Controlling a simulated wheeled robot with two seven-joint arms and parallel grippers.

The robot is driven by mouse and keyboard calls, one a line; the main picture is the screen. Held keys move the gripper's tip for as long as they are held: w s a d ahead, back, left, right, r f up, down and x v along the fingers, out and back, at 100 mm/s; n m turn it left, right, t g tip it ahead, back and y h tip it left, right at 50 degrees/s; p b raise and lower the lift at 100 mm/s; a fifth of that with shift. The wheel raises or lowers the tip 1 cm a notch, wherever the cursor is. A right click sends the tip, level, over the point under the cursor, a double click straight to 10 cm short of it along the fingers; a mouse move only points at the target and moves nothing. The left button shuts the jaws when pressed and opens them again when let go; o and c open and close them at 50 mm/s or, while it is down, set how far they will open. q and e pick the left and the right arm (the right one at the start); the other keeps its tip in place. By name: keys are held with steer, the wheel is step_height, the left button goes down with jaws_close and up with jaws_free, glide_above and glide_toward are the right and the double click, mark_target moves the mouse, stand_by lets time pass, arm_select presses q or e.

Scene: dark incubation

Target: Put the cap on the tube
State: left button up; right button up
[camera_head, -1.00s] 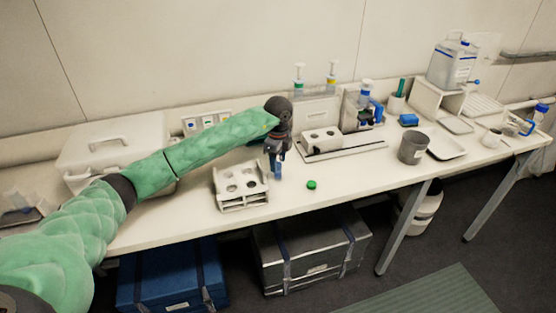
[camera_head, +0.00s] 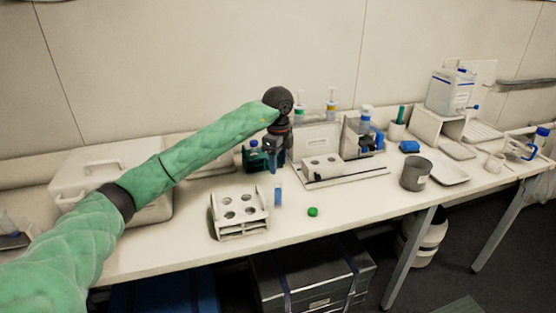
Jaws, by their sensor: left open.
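A small tube with blue in it (camera_head: 278,195) stands upright on the bench, just right of the white rack (camera_head: 240,234). A green cap (camera_head: 313,212) lies on the bench to the right of the tube, apart from it. My left gripper (camera_head: 274,169) is open, just above the tube and clear of it, with its fingers pointing down. The fingers are small and dark here, so fine detail is hard to tell. My right gripper is not in view.
A white tray with a holed block (camera_head: 345,178) lies behind the cap. A grey cup (camera_head: 416,174) stands farther right. A dark teal holder (camera_head: 257,161) is partly hidden behind my gripper. A white lidded box (camera_head: 108,165) stands at left. Bench around the cap is clear.

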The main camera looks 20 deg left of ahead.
arm_select(q)
steer(key=shift+r, duration=1.15)
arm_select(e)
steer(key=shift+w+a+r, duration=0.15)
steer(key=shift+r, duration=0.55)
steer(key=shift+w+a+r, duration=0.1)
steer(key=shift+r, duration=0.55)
